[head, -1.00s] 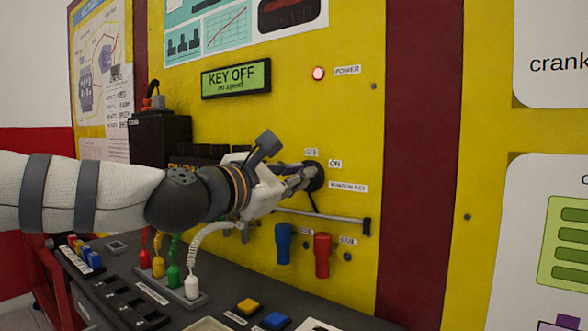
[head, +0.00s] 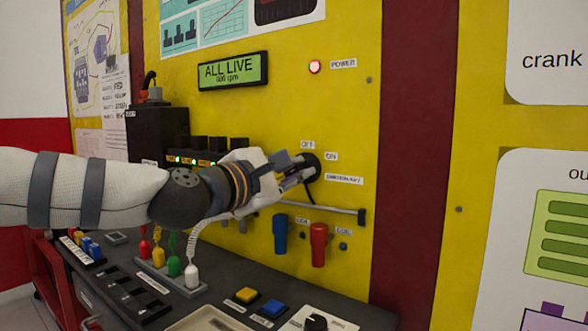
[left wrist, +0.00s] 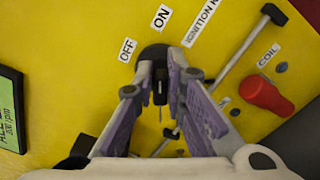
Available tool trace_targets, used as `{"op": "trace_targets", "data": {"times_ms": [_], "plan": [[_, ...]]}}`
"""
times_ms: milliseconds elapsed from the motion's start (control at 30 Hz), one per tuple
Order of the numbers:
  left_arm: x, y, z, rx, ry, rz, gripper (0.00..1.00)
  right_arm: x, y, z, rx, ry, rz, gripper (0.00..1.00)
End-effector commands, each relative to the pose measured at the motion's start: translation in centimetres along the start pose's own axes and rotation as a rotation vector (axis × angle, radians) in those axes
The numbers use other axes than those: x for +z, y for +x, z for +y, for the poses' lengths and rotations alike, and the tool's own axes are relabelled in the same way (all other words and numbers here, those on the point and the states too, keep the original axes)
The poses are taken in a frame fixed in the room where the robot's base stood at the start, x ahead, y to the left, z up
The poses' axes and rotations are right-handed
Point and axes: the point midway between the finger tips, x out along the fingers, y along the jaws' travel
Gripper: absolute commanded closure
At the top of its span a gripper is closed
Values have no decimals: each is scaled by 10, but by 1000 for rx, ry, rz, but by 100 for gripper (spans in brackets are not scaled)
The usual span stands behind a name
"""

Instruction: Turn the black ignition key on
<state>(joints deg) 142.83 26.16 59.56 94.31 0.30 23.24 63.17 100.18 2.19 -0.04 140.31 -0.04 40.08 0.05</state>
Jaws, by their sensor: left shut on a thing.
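The ignition switch (head: 312,167) is a round black lock on the yellow panel, with OFF and ON labels by it. My left gripper (head: 301,175) is at the lock, its fingers closed on the black ignition key. In the left wrist view the black key (left wrist: 160,88) stands between the two fingers of my left gripper (left wrist: 160,80), in front of the black lock. In the head view the fingers hide most of the key. The green display (head: 232,72) reads ALL LIVE with an rpm figure below. My right gripper is not in view.
A metal rod (head: 325,209) sticks out below the lock, with a blue plug (head: 280,233) and a red plug (head: 318,243) under it. Black modules with green lights (head: 188,160) are behind my wrist. The dark console (head: 120,262) below carries connectors and buttons.

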Motion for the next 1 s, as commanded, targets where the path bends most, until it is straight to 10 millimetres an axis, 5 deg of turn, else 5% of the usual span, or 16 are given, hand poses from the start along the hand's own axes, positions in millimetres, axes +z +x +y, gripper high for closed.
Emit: {"op": "trace_targets", "data": {"times_ms": [267, 300, 367, 667, 1000], "plan": [[0, 0, 1, 2, 3, 0, 100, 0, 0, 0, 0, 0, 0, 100], [0, 0, 1, 2, 3, 0, 79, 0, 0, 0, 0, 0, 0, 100], [0, 0, 1, 1, 3, 0, 68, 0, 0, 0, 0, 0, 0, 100], [0, -2, 0, 1, 1, 0, 68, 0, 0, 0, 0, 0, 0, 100], [0, -81, 2, 3, 0, 0, 68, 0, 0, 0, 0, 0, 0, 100]]}}
